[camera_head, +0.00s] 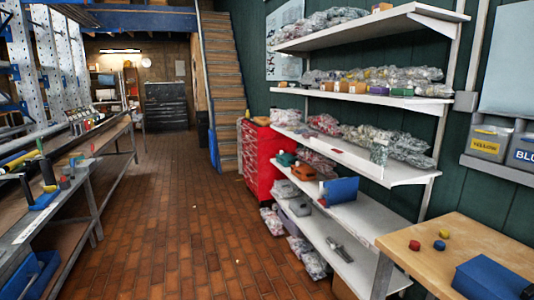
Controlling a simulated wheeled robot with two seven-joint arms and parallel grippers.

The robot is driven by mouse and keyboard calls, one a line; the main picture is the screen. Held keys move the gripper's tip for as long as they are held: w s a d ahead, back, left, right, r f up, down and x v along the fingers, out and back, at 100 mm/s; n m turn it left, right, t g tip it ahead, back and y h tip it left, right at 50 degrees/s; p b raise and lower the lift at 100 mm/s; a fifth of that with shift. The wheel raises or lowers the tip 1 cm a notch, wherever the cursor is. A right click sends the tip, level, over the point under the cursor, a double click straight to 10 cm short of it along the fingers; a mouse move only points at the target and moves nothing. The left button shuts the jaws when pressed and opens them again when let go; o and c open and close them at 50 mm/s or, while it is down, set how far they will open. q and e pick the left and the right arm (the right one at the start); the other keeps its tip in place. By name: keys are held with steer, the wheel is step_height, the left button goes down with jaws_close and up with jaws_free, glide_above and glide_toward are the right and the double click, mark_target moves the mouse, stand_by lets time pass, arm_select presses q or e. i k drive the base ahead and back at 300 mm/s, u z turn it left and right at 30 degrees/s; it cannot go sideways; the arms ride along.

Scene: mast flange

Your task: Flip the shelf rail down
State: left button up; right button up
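A white shelf unit stands along the green wall at the right, with several white shelves. The third shelf down (405,174) carries bagged parts, and a pale strip (340,152) runs along part of its front edge. This strip may be the shelf rail; I cannot tell clearly whether it is up or down. The top shelf (345,36) and second shelf (400,101) have plain front edges as far as I can see. Neither of my grippers is clearly in view, and nothing is seen touching the shelves.
A wooden table (470,245) with small coloured pieces and a blue box (490,278) stands at front right. A workbench (60,205) lines the left. A red cabinet (262,155) stands beyond the shelves. The brick floor (185,235) between is mostly clear.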

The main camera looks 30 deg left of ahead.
mark_target(369, 168)
steer(key=u, duration=0.65)
steer(key=k, duration=0.6)
steer(key=u, duration=0.6)
steer(key=k, duration=0.75)
steer(key=u, duration=0.3)
steer(key=i, duration=2.9)
steer(key=z, duration=0.65)
